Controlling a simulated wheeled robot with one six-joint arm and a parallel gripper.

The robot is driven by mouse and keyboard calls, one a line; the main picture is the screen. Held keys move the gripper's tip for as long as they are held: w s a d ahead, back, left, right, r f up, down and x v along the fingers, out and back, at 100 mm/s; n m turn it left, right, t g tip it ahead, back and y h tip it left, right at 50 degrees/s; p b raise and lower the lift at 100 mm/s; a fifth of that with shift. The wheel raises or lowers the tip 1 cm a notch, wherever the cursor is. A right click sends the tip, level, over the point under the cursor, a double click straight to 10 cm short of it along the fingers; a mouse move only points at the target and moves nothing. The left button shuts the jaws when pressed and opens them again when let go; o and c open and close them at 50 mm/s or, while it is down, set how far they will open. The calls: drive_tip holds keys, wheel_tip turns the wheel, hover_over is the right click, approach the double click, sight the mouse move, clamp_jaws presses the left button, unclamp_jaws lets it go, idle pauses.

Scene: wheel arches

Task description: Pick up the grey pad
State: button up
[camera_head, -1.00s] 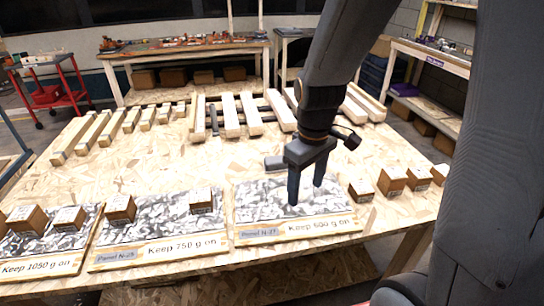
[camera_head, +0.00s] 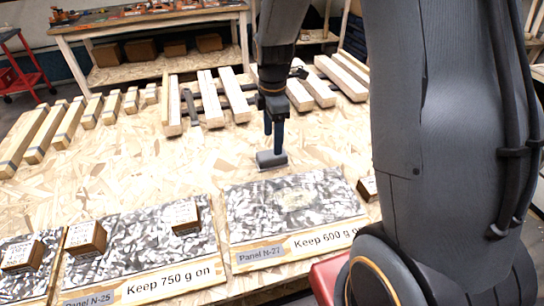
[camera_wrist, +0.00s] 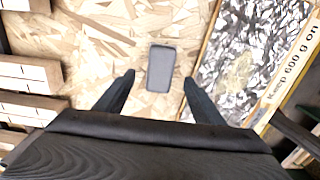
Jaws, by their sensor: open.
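The grey pad (camera_head: 268,160) is a small flat rounded block. It lies on the chipboard table just behind the panel marked "Keep 600 g on". My gripper (camera_head: 273,146) is open and points down at the pad, its fingers covering part of it in the head view. In the wrist view the pad (camera_wrist: 160,68) lies flat and whole, ahead of and between the open fingers of my gripper (camera_wrist: 158,82). No finger visibly touches it there. How high the fingertips are above the table is hard to tell.
Panel N-27 (camera_head: 290,205) lies right in front of the pad. Panel N-25 (camera_head: 140,245) with small wooden blocks is to its left. Wooden bars (camera_head: 208,98) lie in a row behind the pad. Bare chipboard (camera_head: 175,155) is free to the pad's left.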

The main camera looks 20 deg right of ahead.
sight(272, 154)
drive_tip(key=f, duration=0.1)
drive_tip(key=f+p, duration=0.1)
drive_tip(key=f, duration=0.2)
drive_tip(key=shift+s+a, duration=0.15)
drive_tip(key=shift+a, duration=0.1)
drive_tip(key=shift+f, duration=0.6)
drive_tip(key=c, duration=1.1)
drive_tip(key=shift+c, duration=0.2)
wheel_tip(272, 154, up, 10)
drive_tip(key=b, duration=0.1)
